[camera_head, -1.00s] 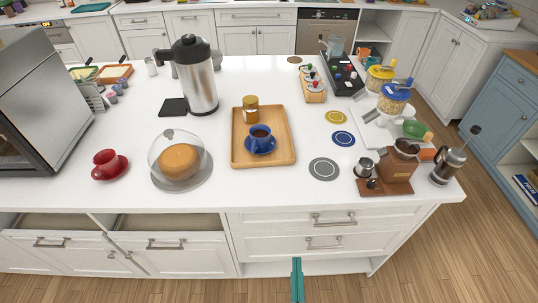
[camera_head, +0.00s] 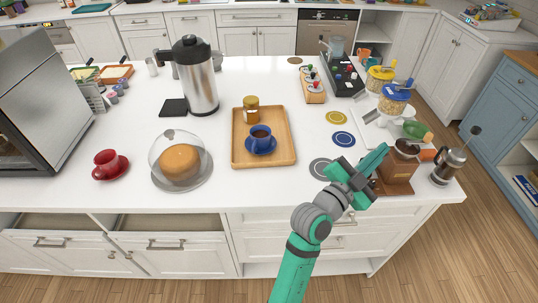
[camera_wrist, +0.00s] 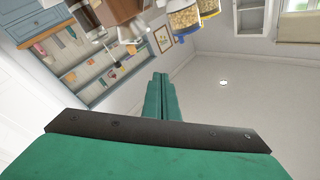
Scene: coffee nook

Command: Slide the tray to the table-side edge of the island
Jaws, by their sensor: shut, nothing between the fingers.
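The wooden tray (camera_head: 284,155) lies flat on the white island (camera_head: 226,185), a little right of the middle of its top. A blue cup on a blue saucer (camera_head: 261,142) and a jar with a mustard-coloured lid (camera_head: 251,110) stand on the tray. My gripper (camera_head: 382,152) is right of the tray, clear of it, above the front right part of the island. Its fingers are shut and empty. They also show closed together in the wrist view (camera_wrist: 160,82), which does not show the tray.
A coffee grinder (camera_head: 398,172) and French press (camera_head: 450,162) stand close right of my gripper. Flat discs, one blue (camera_head: 343,138), lie right of the tray. A glass-domed cake (camera_head: 180,160) and a steel dispenser (camera_head: 197,80) stand left of it. The counter directly before the tray is clear.

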